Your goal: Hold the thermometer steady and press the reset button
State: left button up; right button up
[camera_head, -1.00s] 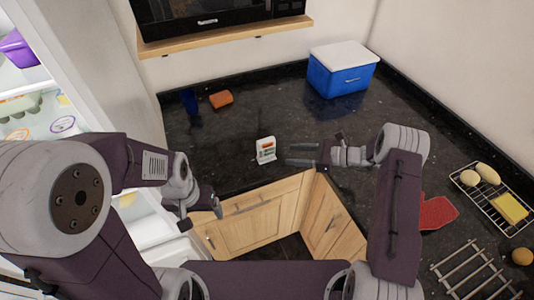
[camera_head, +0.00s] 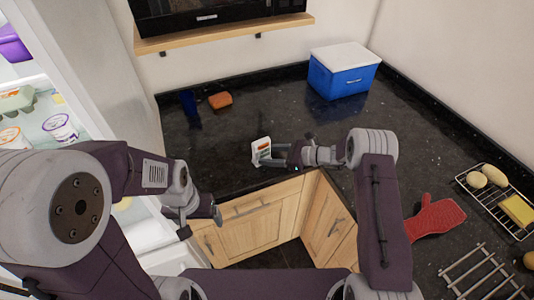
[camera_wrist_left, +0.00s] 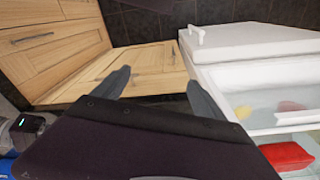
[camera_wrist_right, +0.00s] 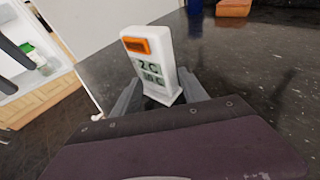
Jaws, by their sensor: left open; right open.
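The thermometer (camera_head: 261,151) is a small white upright device on the dark counter near its front edge. In the right wrist view the thermometer (camera_wrist_right: 150,62) shows an orange button (camera_wrist_right: 136,45) at the top and a display with digits below it. My right gripper (camera_head: 272,158) is open, with its fingers around the lower part of the thermometer; in the right wrist view its fingers (camera_wrist_right: 160,98) lie on either side of the base. Whether they touch it I cannot tell. My left gripper (camera_head: 202,222) is open and empty, low in front of the cabinets; its fingers (camera_wrist_left: 158,85) show apart.
An orange sponge (camera_head: 220,100) and a blue item (camera_head: 189,103) lie behind the thermometer. A blue cooler box (camera_head: 344,72) stands at the back right. A red mitt (camera_head: 435,216) and wire racks (camera_head: 474,272) are at the right. The open fridge (camera_head: 62,100) is at the left.

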grip_shut()
pick_arm(q)
grip_shut()
dwell(1.6)
